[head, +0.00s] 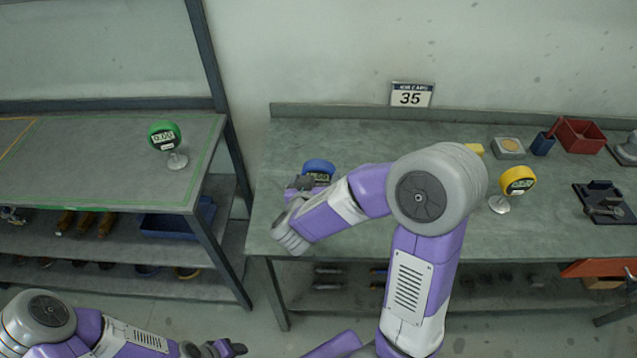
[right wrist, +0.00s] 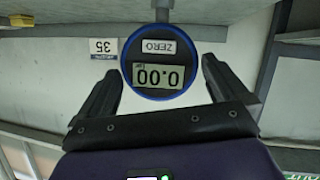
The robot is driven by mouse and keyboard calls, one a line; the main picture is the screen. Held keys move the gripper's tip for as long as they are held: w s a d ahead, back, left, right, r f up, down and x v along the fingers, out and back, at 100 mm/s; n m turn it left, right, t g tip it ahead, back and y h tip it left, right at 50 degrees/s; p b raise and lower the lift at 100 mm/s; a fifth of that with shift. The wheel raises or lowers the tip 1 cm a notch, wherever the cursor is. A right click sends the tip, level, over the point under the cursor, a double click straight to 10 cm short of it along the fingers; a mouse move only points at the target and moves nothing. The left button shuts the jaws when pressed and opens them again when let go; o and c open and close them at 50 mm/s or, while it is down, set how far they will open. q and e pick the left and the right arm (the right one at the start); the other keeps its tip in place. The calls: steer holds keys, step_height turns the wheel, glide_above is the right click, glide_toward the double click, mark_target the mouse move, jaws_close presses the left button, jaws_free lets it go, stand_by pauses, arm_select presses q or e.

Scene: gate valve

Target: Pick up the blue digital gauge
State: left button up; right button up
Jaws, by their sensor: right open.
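The blue digital gauge (head: 319,169) stands on the right-hand bench, partly hidden behind my right gripper (head: 301,183). In the right wrist view the gauge (right wrist: 158,75) appears upside down, with a round blue rim, a display reading 0.00 and a ZERO label. My right gripper is open, with one finger on each side of the gauge's face in that view. Gaps show between the fingers and the rim; I cannot tell how far forward the gauge lies. My left gripper (head: 222,348) is low at the bottom edge, away from the gauge, its jaws unclear.
A green gauge (head: 164,137) stands on the left bench (head: 95,180). A yellow gauge (head: 517,180) stands farther right on the right bench (head: 350,145). A red bin (head: 581,136), a blue cup (head: 543,144) and a black fixture (head: 603,203) are also there.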

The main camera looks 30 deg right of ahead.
steer(key=b+x, duration=0.1)
steer(key=x, duration=0.5)
steer(key=c, duration=0.9)
steer(key=shift+c, duration=0.2)
steer(key=shift+r, duration=0.1)
